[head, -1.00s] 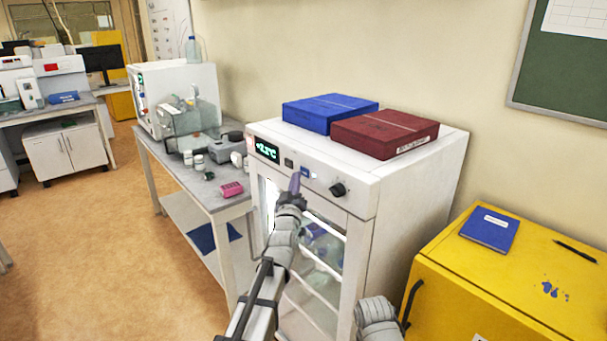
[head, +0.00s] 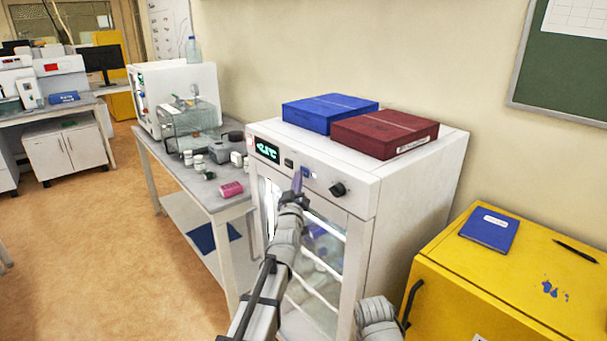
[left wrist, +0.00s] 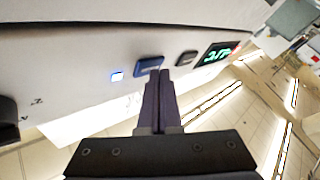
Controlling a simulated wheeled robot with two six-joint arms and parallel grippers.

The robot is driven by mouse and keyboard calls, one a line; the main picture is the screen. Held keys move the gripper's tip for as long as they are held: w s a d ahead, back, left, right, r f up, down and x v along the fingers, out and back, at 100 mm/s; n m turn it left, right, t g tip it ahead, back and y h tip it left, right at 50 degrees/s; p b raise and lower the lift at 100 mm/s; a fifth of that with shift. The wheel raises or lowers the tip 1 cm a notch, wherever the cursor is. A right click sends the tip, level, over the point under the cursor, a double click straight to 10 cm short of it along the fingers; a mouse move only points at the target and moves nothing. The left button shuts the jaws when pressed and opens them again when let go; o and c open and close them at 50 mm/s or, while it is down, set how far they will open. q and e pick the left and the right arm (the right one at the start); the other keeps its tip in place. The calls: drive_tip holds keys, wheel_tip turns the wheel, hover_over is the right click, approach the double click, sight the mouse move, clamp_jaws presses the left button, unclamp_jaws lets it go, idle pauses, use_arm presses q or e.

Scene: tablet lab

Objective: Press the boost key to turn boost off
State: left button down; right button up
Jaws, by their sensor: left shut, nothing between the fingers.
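The boost key appears to be the dark blue key (left wrist: 149,63) on the white cabinet's front panel; no label on it is readable. In the head view the key (head: 306,173) is partly behind my gripper. A small lamp (left wrist: 117,76) beside it glows blue-white. My left gripper (head: 297,172) is shut and empty. In the left wrist view its fingertips (left wrist: 160,73) are at the key's edge on the display side; I cannot tell whether they touch it.
The panel also has a green display (head: 267,150), a small dark key (head: 289,163) and a black knob (head: 338,189). A blue box (head: 329,112) and a red box (head: 384,132) lie on top. A yellow cabinet (head: 500,275) stands at the right.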

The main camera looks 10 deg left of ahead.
use_arm(q)
drive_tip(key=shift+w+d, duration=0.1)
idle(0.5)
drive_tip(key=shift+s+a, duration=0.35)
drive_tip(key=shift+s, duration=0.1)
drive_tip(key=s+a, duration=0.3)
drive_tip(key=s, duration=0.1)
drive_tip(key=shift+s+a, duration=0.4)
idle(0.3)
